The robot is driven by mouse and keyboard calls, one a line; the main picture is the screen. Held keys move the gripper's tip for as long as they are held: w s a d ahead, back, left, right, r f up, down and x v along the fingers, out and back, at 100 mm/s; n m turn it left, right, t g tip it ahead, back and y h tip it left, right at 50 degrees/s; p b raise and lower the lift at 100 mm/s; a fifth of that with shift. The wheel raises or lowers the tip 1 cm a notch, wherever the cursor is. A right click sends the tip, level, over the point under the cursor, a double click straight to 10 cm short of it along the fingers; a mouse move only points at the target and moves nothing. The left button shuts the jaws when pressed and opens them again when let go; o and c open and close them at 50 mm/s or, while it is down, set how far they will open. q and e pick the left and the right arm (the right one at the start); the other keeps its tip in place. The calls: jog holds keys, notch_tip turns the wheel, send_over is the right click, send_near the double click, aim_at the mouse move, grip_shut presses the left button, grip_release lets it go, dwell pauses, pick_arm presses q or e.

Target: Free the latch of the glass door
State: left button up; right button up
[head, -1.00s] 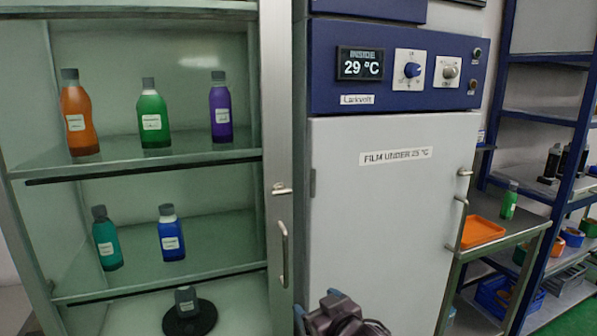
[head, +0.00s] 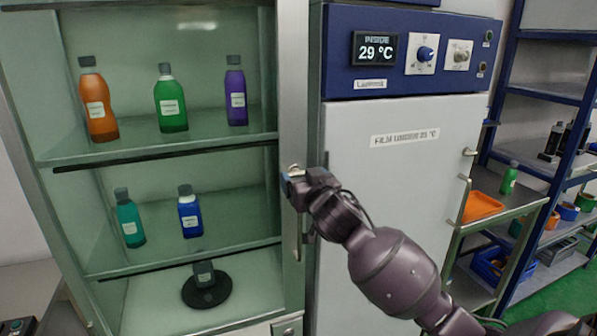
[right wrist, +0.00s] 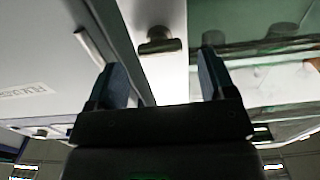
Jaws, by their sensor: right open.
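The glass door (head: 293,100) of the cabinet stands shut at the left, its pale metal frame running down beside the blue-grey oven. Its small metal latch (head: 295,170) sits on the frame, partly covered by my right gripper (head: 290,180). In the right wrist view, the latch (right wrist: 158,43) lies ahead of and between the two spread fingers of my right gripper (right wrist: 160,82), with no visible contact. The gripper is open and empty. The door's bar handle (head: 297,240) is below the latch, partly behind my gripper. My left gripper is out of view.
Behind the glass, several bottles stand on shelves, among them an orange one (head: 97,105). The oven (head: 390,180) adjoins the cabinet on the right, close behind my right arm. Further right are a bench with an orange tray (head: 483,207) and a blue rack (head: 540,90).

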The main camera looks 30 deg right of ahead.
aim_at(297, 174)
jog(key=shift+x, duration=1.5)
jog(key=c, duration=0.9)
jog(key=shift+c, duration=0.2)
